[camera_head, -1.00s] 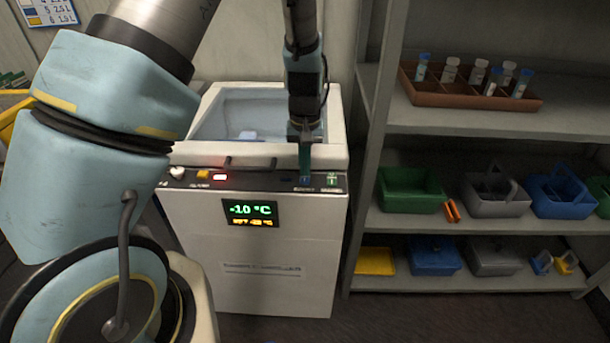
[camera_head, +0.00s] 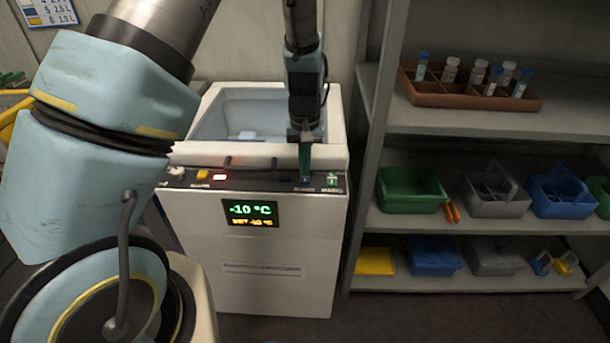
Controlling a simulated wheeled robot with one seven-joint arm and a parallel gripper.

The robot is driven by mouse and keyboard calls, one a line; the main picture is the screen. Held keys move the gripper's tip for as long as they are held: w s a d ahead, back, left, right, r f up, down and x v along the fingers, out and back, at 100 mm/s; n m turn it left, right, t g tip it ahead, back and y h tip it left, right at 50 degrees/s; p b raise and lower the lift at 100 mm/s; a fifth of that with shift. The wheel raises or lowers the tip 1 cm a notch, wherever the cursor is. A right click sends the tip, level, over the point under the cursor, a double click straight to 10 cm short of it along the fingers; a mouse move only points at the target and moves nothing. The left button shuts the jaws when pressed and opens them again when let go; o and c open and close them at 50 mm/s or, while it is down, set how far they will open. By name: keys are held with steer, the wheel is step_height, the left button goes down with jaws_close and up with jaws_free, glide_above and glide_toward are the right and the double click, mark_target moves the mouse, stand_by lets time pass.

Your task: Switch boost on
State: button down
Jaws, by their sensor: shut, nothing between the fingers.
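The white chest unit (camera_head: 250,265) stands in the middle with its top open. Its front display (camera_head: 250,212) reads -10 °C in green, with a smaller amber line below. The labels are too small to read surely.
A grey shelf unit stands close on the right. It holds a brown tray (camera_head: 450,99) of vials, a green bin (camera_head: 410,200), a grey caddy (camera_head: 490,207) and a blue caddy (camera_head: 560,208). My arm covers much of the left side.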

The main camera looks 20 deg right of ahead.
mark_target(304, 180)
steer(key=shift+f+b, duration=0.6)
steer(key=shift+f, duration=0.35)
stand_by(0.6)
steer(key=shift+r, duration=0.15)
steer(key=shift+r+p, duration=2.85)
steer(key=shift+r, duration=0.6)
steer(key=w+a+r+n, duration=0.1)
steer(key=a+r, duration=0.3)
steer(key=a, duration=0.4)
steer(key=w+a+r+n, duration=0.1)
steer(key=a+r, duration=0.3)
steer(key=a, duration=0.4)
steer(key=s+a+r+n, duration=0.1)
steer(key=s+a+r, duration=0.1)
steer(key=a, duration=0.5)
steer(key=s+a+r+t, duration=0.1)
steer(key=s+a+r, duration=0.2)
steer(key=a, duration=0.4)
steer(key=shift+s+r+n+t, duration=0.15)
steer(key=shift+s+n+t, duration=0.15)
steer(key=shift+s+n, duration=0.15)
